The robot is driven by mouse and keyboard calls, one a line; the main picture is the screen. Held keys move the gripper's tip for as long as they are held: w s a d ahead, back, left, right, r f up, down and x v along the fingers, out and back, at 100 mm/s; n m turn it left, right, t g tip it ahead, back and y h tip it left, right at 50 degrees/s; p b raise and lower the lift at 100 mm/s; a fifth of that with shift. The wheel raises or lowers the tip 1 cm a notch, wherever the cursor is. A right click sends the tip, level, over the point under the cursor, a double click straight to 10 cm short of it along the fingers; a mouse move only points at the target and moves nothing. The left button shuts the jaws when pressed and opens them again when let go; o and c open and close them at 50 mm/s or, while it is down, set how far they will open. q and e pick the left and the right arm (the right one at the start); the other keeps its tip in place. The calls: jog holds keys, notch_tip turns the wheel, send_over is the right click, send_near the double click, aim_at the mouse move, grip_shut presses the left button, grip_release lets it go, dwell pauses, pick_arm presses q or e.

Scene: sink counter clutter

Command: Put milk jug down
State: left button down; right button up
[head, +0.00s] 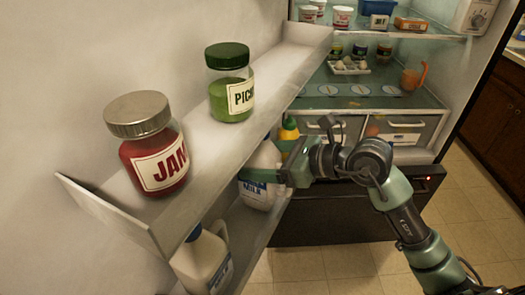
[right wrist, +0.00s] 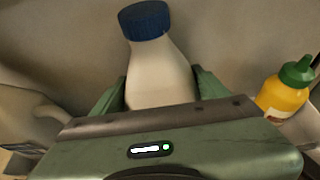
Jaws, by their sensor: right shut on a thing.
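A white milk jug (head: 262,194) with a blue-lettered label is at the lower door shelf (head: 262,240), partly hidden by the upper shelf and my gripper. My right gripper (head: 266,176) is shut around its body. In the right wrist view, the jug (right wrist: 158,75) stands between the two green fingers, its blue cap up and its lower part hidden by the gripper body. Whether its base touches the shelf cannot be seen. My left gripper is not in view.
The upper door shelf (head: 285,68) holds a jam jar (head: 152,150) and a pickle jar (head: 230,85). Another pale jug (head: 203,262) stands nearer on the lower shelf. A yellow bottle with a green cap (right wrist: 284,95) is close right of the held jug. The fridge interior lies beyond.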

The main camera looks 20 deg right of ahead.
jog(key=shift+r, duration=0.15)
jog(key=shift+f+b, duration=0.25)
jog(key=shift+b, duration=0.05)
jog(key=o, duration=2.1)
jog(key=shift+f, duration=0.1)
jog(key=shift+s, duration=0.1)
jog(key=shift+r+p, duration=0.25)
jog(key=shift+p, duration=0.05)
jog(key=shift+s+d, duration=0.1)
jog(key=shift+d, duration=0.1)
jog(key=b+v, duration=0.3)
jog(key=v, duration=0.8)
jog(key=shift+s+d+r+b, duration=0.1)
jog(key=shift+s+d+b, duration=0.1)
jog(key=shift+b, duration=0.2)
